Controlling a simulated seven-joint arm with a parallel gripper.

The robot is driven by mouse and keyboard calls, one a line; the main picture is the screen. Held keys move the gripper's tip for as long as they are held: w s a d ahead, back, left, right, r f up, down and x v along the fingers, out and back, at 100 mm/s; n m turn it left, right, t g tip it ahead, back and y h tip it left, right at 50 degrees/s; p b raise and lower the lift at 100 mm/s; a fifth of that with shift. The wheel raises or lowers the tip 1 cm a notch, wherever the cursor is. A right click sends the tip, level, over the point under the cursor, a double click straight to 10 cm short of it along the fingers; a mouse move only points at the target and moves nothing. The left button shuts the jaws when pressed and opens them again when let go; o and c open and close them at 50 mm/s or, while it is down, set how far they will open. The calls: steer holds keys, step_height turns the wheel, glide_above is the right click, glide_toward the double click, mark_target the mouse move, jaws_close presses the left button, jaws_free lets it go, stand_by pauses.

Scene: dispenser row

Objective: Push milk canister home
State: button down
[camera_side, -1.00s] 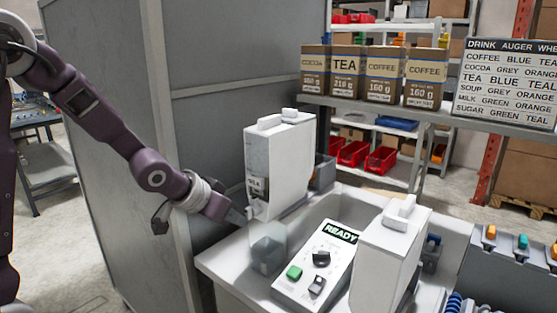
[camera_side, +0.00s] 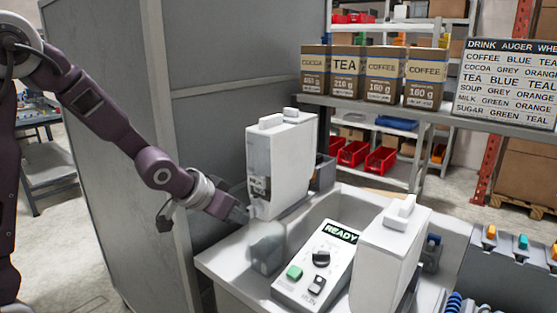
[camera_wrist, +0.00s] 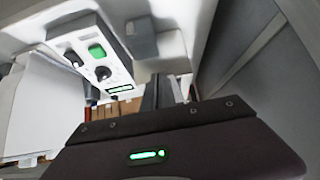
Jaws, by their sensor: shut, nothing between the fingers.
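The milk canister (camera_side: 285,165) is a tall white box with a small label low on its front face, standing upright at the back left of the white machine in the side view. My gripper (camera_side: 243,212) is shut and empty, its tip at the lower front of the canister, near the label and spout. It appears to touch there, but the contact point is too small to be sure. In the wrist view my gripper's dark fingers (camera_wrist: 163,92) show close together. I cannot clearly pick out the milk canister in that view.
A clear cup or bin (camera_side: 267,250) sits below the spout. A control panel (camera_side: 317,265) reading READY lies to its right, and a second white canister (camera_side: 385,260) stands beyond it. A tall grey cabinet (camera_side: 140,130) stands behind my arm. Boxes (camera_side: 345,75) line the shelf.

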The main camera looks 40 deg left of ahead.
steer(key=shift+w, duration=1.05)
steer(key=s+d+r+g, duration=0.1)
steer(key=s+r, duration=0.1)
steer(key=s, duration=0.8)
steer(key=s+d+r+g, duration=0.1)
steer(key=s+d+r, duration=0.1)
steer(key=s, duration=0.8)
steer(key=s+d+r+g, duration=0.1)
steer(key=s+r, duration=0.3)
steer(key=s, duration=0.6)
steer(key=shift+s+d+r, duration=0.2)
steer(key=shift+d, duration=0.15)
steer(key=c, duration=2.1)
jaws_free()
